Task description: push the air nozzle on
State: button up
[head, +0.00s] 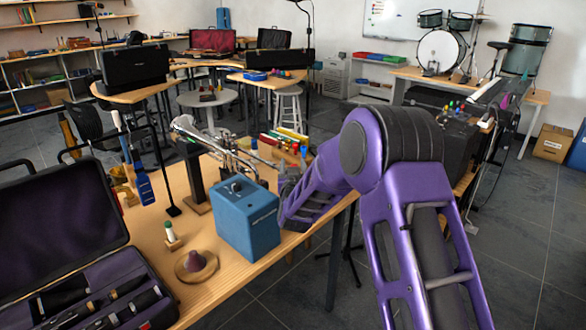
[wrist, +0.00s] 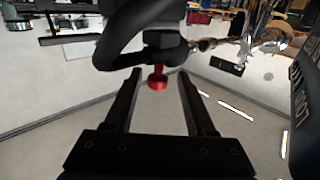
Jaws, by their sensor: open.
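In the wrist view, which looks upside down, a small red piece (wrist: 158,80) with a stem and a wider round end sticks out from a black fitting (wrist: 165,45) with a thick black loop. I cannot tell surely whether the red piece is the air nozzle. My gripper (wrist: 158,88) is open, with one finger on each side of the red piece and visible gaps on both sides. A blue box (head: 248,218) stands on the table. My gripper's fingers cannot be made out in the head view, where my purple arm reaches behind this box.
The wooden table (head: 222,283) also bears a silver trumpet (head: 215,140), a brown-purple cone on a round base (head: 195,264), a small green-capped item (head: 170,233) and a blue bottle (head: 145,187). An open dark case (head: 60,235) fills the left front. Open floor lies right.

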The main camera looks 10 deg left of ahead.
jog(key=s+d, duration=0.2)
jog(key=s, duration=1.5)
jog(key=shift+s+r, duration=0.1)
